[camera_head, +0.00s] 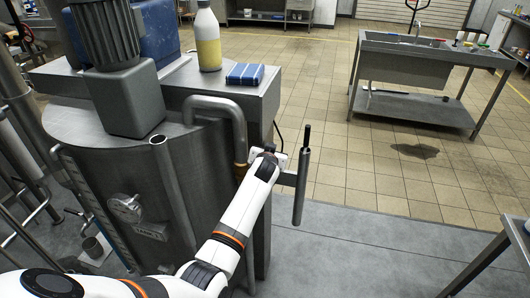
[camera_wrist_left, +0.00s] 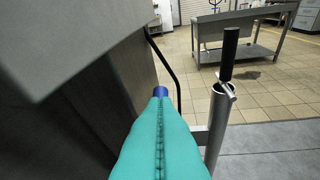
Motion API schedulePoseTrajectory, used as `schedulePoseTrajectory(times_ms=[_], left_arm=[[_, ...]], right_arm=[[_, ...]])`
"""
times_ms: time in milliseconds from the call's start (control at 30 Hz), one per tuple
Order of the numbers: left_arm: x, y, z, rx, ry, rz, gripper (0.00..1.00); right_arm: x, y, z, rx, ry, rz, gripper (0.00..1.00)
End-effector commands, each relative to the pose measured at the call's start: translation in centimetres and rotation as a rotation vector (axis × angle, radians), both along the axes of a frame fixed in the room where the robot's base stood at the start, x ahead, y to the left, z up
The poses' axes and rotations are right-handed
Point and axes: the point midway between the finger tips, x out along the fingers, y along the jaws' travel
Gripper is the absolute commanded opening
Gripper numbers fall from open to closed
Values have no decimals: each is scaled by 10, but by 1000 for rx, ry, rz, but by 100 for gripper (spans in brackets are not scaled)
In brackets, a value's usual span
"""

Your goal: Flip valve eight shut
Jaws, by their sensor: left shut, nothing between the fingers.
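A steel vertical pipe (camera_head: 301,186) stands beside the mixer (camera_head: 180,200), with a black lever (camera_head: 307,138) pointing up from its top. I take this for the valve, but no number is readable on it. In the left wrist view the black lever (camera_wrist_left: 230,52) rises in line with the pipe (camera_wrist_left: 216,120), right of my left gripper (camera_wrist_left: 160,97). The gripper's teal fingers are closed together and empty, apart from the lever. A small blue end shows just beyond the fingertips. In the head view my arm hides the fingers. My right gripper is not in view.
A bent pipe (camera_head: 236,125) and a dark cable (camera_wrist_left: 168,62) are close to my left arm. A sink table (camera_head: 425,65) stands beyond open tiled floor.

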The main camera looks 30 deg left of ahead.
Motion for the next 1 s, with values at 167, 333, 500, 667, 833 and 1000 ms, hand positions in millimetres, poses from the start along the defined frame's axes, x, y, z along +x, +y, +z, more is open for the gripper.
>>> schedulePoseTrajectory(times_ms=[167, 333, 500, 667, 833, 1000], left_arm=[[5, 1, -6, -20, 84, 0, 0], [7, 2, -10, -18, 81, 0, 0], [8, 3, -11, -18, 79, 1, 0], [9, 3, -12, -18, 78, 1, 0], [9, 3, -12, -18, 77, 1, 0], [9, 3, -11, -18, 77, 1, 0]], right_arm=[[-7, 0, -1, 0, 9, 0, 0], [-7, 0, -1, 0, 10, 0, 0], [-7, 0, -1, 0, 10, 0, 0], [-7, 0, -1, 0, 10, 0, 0], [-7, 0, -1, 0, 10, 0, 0], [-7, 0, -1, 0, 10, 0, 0]])
